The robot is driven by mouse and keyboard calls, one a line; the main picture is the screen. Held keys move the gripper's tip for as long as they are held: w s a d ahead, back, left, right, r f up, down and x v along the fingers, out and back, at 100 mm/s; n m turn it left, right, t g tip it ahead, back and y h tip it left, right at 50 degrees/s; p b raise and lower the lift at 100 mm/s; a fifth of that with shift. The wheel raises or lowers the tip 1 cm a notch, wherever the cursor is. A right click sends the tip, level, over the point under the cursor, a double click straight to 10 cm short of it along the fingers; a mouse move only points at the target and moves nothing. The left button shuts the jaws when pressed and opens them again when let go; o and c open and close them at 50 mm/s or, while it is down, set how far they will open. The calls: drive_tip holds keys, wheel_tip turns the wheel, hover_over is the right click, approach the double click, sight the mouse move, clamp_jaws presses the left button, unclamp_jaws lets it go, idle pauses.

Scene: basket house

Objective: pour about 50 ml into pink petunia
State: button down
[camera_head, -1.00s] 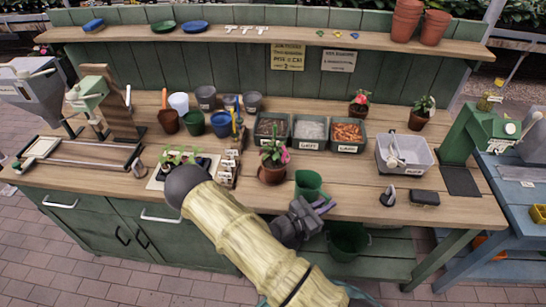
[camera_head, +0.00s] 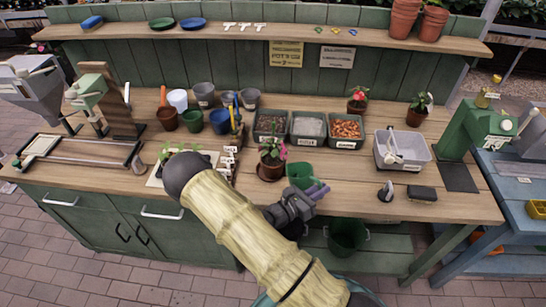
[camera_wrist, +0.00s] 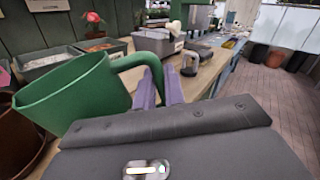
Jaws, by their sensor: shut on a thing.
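My gripper (camera_head: 312,194) is shut on the handle of a green jug (camera_head: 299,174). In the wrist view, the purple fingers (camera_wrist: 159,88) close on the handle of the jug (camera_wrist: 75,98). Its contents are hidden, and I see no stream from it. A plant with pink flowers (camera_head: 282,153), the likely pink petunia, stands in a terracotta pot (camera_head: 270,172) just left of the jug. The pot's edge (camera_wrist: 14,135) shows at the left of the wrist view, close beside the jug. I cannot tell whether they touch.
Labelled bins stand behind, including one of orange-brown chips (camera_head: 346,132). Potted plants with red (camera_head: 359,95) and pale (camera_head: 421,99) flowers stand farther back. A green bucket (camera_head: 347,237) sits below the bench.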

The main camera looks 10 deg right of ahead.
sight(311, 177)
drive_tip(key=w+r+n, duration=0.1)
drive_tip(key=w+a+r+n+p, duration=0.1)
drive_tip(key=r, duration=0.1)
drive_tip(key=w+a+r+n, duration=0.1)
drive_tip(key=n, duration=0.1)
drive_tip(key=shift+w+r+t+p, duration=0.2)
drive_tip(key=shift+w+t+p, duration=0.1)
drive_tip(key=shift+t, duration=0.1)
drive_tip(key=shift+w+a+r+n+h, duration=0.25)
drive_tip(key=shift+w+r+n+h, duration=0.1)
drive_tip(key=shift+r+n, duration=0.2)
drive_tip(key=shift+w+a+r+n+p, duration=0.1)
drive_tip(key=shift+w+r+n+p, duration=0.15)
drive_tip(key=shift+n+p, duration=0.2)
drive_tip(key=shift+w+a+r+n+p, duration=0.2)
drive_tip(key=shift+r+n+p, duration=0.15)
drive_tip(key=shift+r+n, duration=0.25)
drive_tip(key=shift+w+a+r+t, duration=0.1)
drive_tip(key=shift+w+a+t, duration=0.15)
drive_tip(key=shift+w+t, duration=0.2)
drive_tip(key=shift+r, duration=0.1)
drive_tip(key=shift+w+a+r+n+p, duration=0.15)
drive_tip(key=shift+w+r+n+p, duration=0.2)
drive_tip(key=shift+n, duration=0.25)
idle(0.8)
drive_tip(key=shift+s, duration=0.2)
